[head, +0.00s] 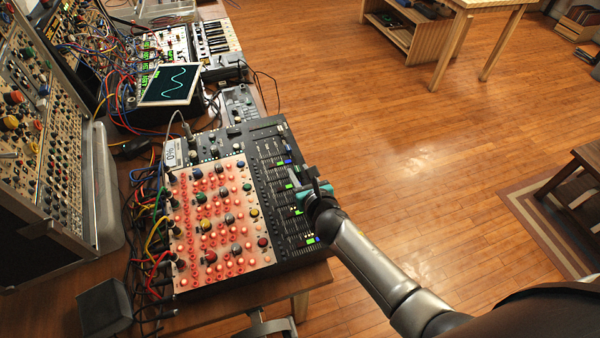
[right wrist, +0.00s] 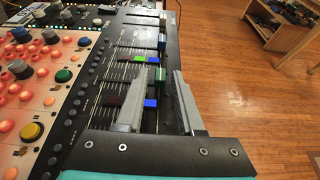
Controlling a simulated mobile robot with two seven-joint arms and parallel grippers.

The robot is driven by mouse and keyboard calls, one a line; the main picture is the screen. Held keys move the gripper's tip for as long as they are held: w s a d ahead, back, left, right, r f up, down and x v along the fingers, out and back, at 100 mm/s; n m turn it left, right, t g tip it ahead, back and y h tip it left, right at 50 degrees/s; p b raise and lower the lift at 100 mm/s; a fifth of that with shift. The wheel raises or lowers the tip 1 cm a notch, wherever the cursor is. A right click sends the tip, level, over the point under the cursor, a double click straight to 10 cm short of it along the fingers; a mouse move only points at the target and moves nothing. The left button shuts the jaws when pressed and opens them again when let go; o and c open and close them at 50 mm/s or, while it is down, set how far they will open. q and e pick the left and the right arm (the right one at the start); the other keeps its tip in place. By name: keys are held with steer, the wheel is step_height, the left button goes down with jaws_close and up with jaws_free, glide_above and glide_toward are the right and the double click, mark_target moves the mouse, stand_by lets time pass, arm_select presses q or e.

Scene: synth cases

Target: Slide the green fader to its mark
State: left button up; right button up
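My right gripper (head: 312,190) is over the right side of the black fader panel (head: 268,148) of the mixer. In the right wrist view its two fingers (right wrist: 156,76) are open. A green fader cap (right wrist: 160,75) stands between the fingertips, with a visible gap to each finger. A flat green patch (right wrist: 138,59) and a blue patch (right wrist: 153,60) lie just beyond it; another blue patch (right wrist: 151,103) lies nearer, between the fingers. I cannot tell which patch is the mark. A small display (head: 171,153) appears to read 0%. My left gripper is not in view.
More fader caps (right wrist: 161,42) stand farther along the panel. Red-lit knobs (head: 212,222) and patch cables (head: 155,235) fill the mixer's left part. A tilted screen (head: 169,85) and modular rack (head: 38,135) stand behind and left. Wood floor (head: 400,140) is open to the right.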

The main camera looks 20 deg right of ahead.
jaws_close()
stand_by(1.1)
